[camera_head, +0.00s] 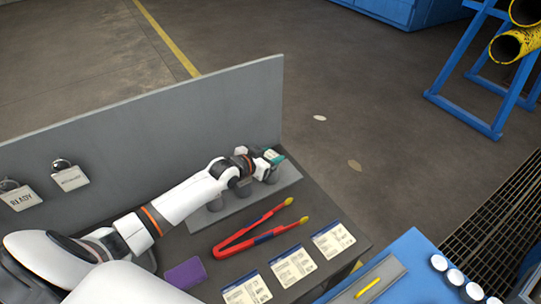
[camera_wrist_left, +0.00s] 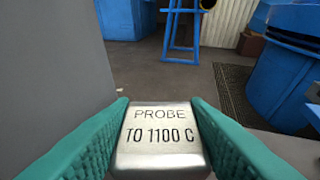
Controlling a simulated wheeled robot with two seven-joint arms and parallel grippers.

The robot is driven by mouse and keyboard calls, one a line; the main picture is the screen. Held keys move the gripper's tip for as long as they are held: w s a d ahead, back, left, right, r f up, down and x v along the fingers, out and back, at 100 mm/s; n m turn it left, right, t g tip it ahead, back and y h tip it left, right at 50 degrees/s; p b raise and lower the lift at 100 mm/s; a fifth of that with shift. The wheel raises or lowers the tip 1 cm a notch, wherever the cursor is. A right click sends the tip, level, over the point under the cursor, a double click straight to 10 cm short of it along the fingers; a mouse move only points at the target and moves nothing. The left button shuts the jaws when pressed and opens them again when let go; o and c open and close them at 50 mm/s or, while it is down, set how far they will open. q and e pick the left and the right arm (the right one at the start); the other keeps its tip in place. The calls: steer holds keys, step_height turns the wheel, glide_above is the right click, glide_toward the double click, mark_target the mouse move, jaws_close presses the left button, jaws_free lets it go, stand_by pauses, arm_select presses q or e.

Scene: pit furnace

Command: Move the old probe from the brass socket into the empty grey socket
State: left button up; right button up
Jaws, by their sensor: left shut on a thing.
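My left gripper (camera_head: 271,156) is at the far right end of the grey rack (camera_head: 288,178), beside the upright panel. In the left wrist view, the teal finger pads of my left gripper (camera_wrist_left: 160,108) are shut on the sides of a silvery metal block (camera_wrist_left: 160,140) marked "PROBE TO 1100 C". Grey round sockets stand along the rack: one shows below the wrist (camera_head: 243,187) and one at the left (camera_head: 215,204). My arm hides parts of them. No brass socket can be made out, and I cannot tell whether the block sits in a socket. My right gripper is not in view.
Red tongs (camera_head: 250,232) with yellow tips, a purple block (camera_head: 185,273) and several printed cards (camera_head: 292,267) lie on the dark bench. A grey panel (camera_head: 130,130) with hanging tags stands behind. A blue table (camera_head: 410,265) is at the right.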

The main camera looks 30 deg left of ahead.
arm_select(q)
steer(key=shift+r, duration=0.1)
stand_by(0.4)
steer(key=shift+f+b, duration=0.3)
steer(key=shift+f, duration=0.3)
steer(key=o, duration=0.8)
steer(key=shift+s+a+r+p, duration=0.15)
steer(key=shift+s+r+p, duration=0.2)
steer(key=shift+s+p, duration=0.35)
steer(key=p+v, duration=0.8)
steer(key=v, duration=0.1)
steer(key=shift+s, duration=0.2)
